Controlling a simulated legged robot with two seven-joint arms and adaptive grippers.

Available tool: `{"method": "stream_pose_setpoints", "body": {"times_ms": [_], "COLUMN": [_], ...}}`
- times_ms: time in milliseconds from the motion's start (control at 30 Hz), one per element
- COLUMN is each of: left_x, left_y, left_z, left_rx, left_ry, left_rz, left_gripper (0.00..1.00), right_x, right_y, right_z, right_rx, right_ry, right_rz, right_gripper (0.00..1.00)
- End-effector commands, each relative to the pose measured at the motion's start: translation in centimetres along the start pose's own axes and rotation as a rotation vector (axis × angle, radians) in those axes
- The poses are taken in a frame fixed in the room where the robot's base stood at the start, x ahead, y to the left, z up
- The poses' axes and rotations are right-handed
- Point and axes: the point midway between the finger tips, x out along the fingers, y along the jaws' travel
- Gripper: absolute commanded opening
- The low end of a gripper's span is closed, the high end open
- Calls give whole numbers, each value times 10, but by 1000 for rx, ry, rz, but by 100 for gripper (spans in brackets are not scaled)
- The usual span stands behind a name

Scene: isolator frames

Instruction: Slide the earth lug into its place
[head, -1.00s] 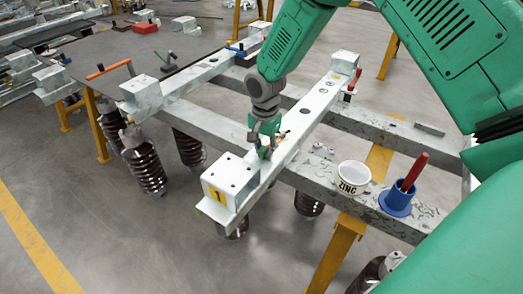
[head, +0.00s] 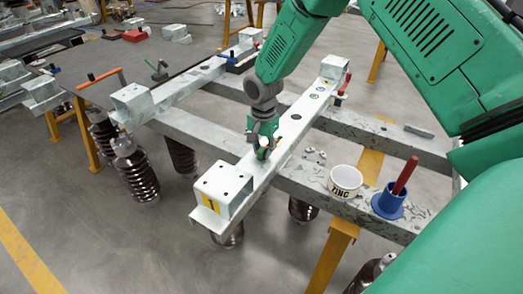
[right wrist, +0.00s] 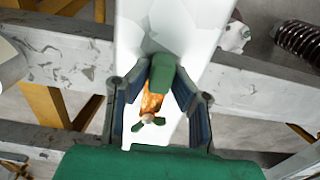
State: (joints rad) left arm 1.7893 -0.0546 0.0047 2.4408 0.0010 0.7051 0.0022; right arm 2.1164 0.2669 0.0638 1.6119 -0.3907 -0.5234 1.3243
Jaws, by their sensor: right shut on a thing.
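My right gripper (head: 262,146) is low over the near part of a pale galvanised beam (head: 290,128), behind its end block with the yellow label. In the right wrist view its two dark fingers (right wrist: 160,108) stand either side of the earth lug (right wrist: 152,103), a copper-orange piece with a green sleeve, and are shut on it. Small green tabs and a round pale tip show at the lug's lower end. The beam's white surface lies just beyond it. I cannot tell whether the lug touches the beam, and its seat is not clear. My left gripper is not in view.
A white ZINC cup (head: 345,182) and a blue holder (head: 389,203) with a red-handled tool stand on the cross rail right of the beam. The end block (head: 222,185) stands at the beam's near end. Brown ribbed insulators (head: 136,176) hang below the frame.

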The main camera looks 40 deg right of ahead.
Motion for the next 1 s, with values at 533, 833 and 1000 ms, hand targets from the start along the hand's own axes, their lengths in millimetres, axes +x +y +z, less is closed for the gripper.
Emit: {"method": "stream_pose_setpoints", "body": {"times_ms": [533,833,1000], "left_x": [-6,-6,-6], "left_y": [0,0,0], "left_z": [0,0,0], "left_rx": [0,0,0], "left_ry": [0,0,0], "left_rz": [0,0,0], "left_gripper": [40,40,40], "right_x": [-1,0,0], "right_y": [0,0,0], "right_z": [1,1,1], "right_rx": [-2,-1,-1], "right_ry": [0,0,0], "right_rz": [1,0,0], "right_gripper": [0,0,0]}}
